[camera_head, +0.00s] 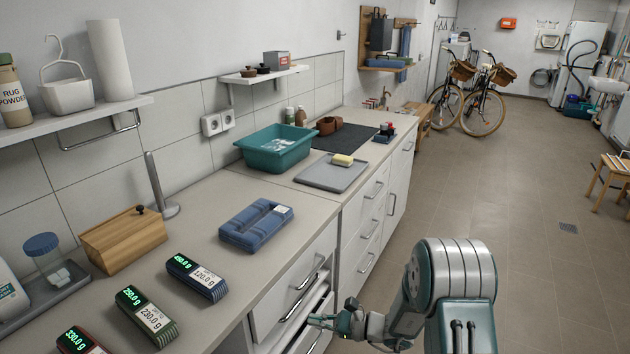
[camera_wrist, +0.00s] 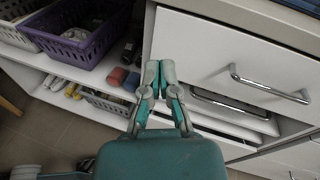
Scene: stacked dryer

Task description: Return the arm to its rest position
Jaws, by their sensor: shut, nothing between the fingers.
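My gripper (camera_head: 322,320) is at the end of my teal and white arm, which reaches left toward the drawer fronts below the counter. In the wrist view, my gripper (camera_wrist: 159,70) has its two fingers together with nothing between them. Behind the fingertips are the left edge of a white drawer front (camera_wrist: 215,50) and an open shelf (camera_wrist: 85,105). The drawer's bar handle (camera_wrist: 270,85) is to the right of the fingers, apart from them. The exact gap between fingertips and cabinet cannot be told.
The counter (camera_head: 300,203) runs along the wall, with a blue case (camera_head: 256,224), several scales with green displays, and a teal basin (camera_head: 275,150). A purple basket (camera_wrist: 85,40) sits on the shelf. Floor (camera_head: 480,180) right of the cabinets is clear; bicycles stand farther back.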

